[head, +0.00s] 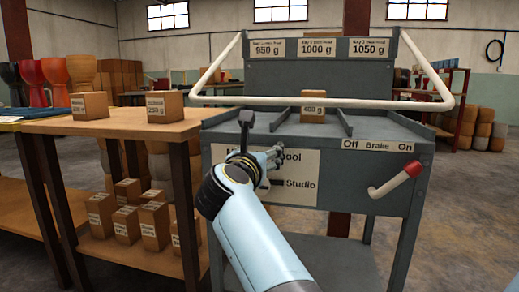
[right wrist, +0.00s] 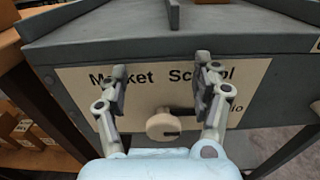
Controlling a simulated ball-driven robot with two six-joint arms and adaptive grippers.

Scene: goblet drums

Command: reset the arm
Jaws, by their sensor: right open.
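My right gripper (head: 274,160) reaches in from the bottom of the head view to the front panel of a grey metal machine (head: 220,140). In the right wrist view its two fingers (right wrist: 160,72) are spread apart with nothing between the tips. They are in front of a white sign (right wrist: 240,85) reading "Market School" and "Studio". A round beige knob (right wrist: 162,124) shows between the finger bases in that view; I cannot tell whether the gripper touches it. My left gripper is not in view.
A box labelled 400 g (head: 313,107) sits in the machine's tray. A brake lever with a red grip (head: 410,170) is at its right. A white bar frame (head: 300,101) spans the top. A wooden table (head: 130,126) with labelled boxes stands at left.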

